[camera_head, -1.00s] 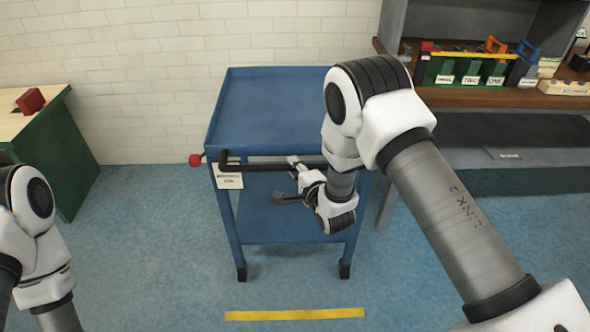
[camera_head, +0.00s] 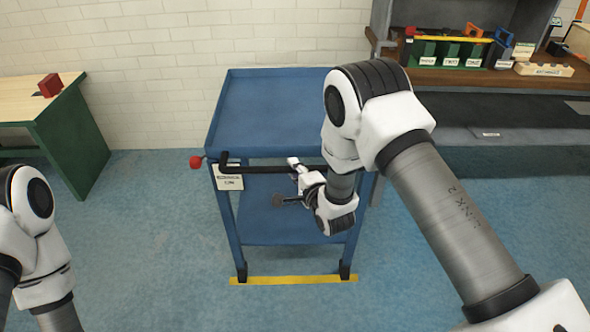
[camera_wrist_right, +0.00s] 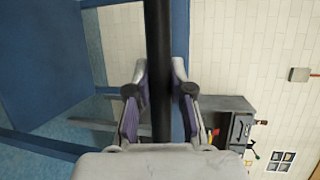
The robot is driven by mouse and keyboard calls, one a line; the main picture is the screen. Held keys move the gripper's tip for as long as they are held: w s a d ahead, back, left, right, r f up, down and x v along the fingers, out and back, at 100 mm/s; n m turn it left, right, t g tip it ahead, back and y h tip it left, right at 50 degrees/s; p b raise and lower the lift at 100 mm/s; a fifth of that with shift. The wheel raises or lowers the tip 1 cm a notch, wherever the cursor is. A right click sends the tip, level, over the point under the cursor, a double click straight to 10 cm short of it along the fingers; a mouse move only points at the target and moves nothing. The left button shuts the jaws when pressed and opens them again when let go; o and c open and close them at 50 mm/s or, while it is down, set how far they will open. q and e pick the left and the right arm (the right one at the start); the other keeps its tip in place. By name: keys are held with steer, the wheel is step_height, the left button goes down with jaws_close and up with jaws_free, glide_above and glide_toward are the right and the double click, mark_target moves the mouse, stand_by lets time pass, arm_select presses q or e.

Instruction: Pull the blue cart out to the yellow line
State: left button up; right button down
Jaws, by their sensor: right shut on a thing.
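The blue cart (camera_head: 270,105) stands upright in the middle of the head view, with a black handle bar (camera_head: 258,169) across its near side. Its front feet are at the yellow line (camera_head: 293,280), which runs along the floor right beneath them. My right gripper (camera_head: 296,168) is shut on the handle bar. In the right wrist view, its two fingers (camera_wrist_right: 160,88) sit on either side of the black bar (camera_wrist_right: 158,45). My right arm hides the right end of the handle and part of the cart. My left arm shows at the left edge, but its gripper is out of view.
A red ball (camera_head: 196,162) sticks out at the cart's left front corner, above a white label (camera_head: 229,182). A green table with a wooden top (camera_head: 30,105) stands at the left. A shelf bench (camera_head: 480,80) with bins stands at the right. The blue floor around the cart is clear.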

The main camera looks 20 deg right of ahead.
steer(key=c, duration=1)
jaws_free()
steer(key=v, duration=1.2)
